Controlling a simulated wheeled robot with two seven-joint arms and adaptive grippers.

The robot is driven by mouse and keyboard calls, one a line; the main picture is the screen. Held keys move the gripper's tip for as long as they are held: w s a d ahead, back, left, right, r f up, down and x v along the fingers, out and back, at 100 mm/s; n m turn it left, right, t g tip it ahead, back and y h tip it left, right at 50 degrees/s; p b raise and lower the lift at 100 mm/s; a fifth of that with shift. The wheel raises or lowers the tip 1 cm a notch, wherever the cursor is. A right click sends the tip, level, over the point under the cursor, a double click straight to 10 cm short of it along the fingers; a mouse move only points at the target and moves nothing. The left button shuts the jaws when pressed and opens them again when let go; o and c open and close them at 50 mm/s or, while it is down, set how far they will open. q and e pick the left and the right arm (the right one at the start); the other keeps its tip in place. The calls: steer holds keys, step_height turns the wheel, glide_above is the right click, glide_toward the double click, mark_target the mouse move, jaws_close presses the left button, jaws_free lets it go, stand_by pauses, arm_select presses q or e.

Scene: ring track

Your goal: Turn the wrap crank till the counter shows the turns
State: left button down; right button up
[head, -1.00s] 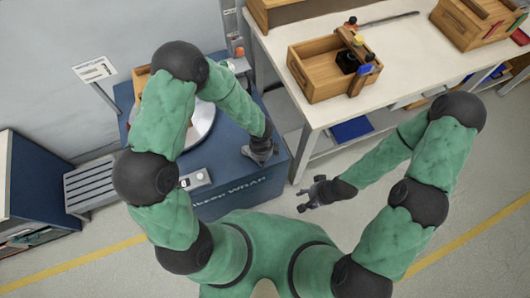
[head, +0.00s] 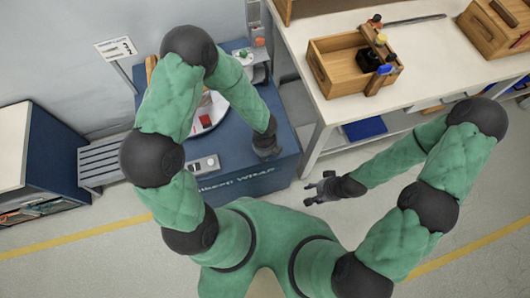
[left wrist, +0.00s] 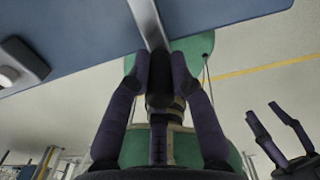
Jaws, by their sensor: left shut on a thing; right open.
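The blue wrap machine (head: 286,160) stands ahead of me, with a round white turntable (head: 213,120) on top, partly hidden by my left arm. My left gripper (head: 266,150) is at the machine's right front part. In the left wrist view my left gripper (left wrist: 161,62) is shut on the dark crank handle (left wrist: 159,88), at the end of a grey crank bar (left wrist: 148,22). A small grey panel (head: 204,163) sits on the machine's front; I cannot read a count there. A white sign (head: 116,47) stands behind, its small print unreadable. My right gripper (head: 318,190) is open and empty.
A white table (head: 425,72) at the right carries an open wooden box (head: 333,77) with small items. Another wooden box (head: 490,28) stands further right. A grey slatted stand (head: 103,163) and dark cabinet (head: 50,160) are at the left. Floor before my right gripper is clear.

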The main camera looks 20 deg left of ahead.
arm_select(q)
steer(key=shift+s+f, duration=0.1)
steer(key=shift+s, duration=0.15)
steer(key=c, duration=1.2)
jaws_free()
steer(key=shift+o, duration=0.6)
steer(key=shift+w, duration=0.15)
step_height(320, 180, up, 12)
steer(key=shift+r, duration=0.1)
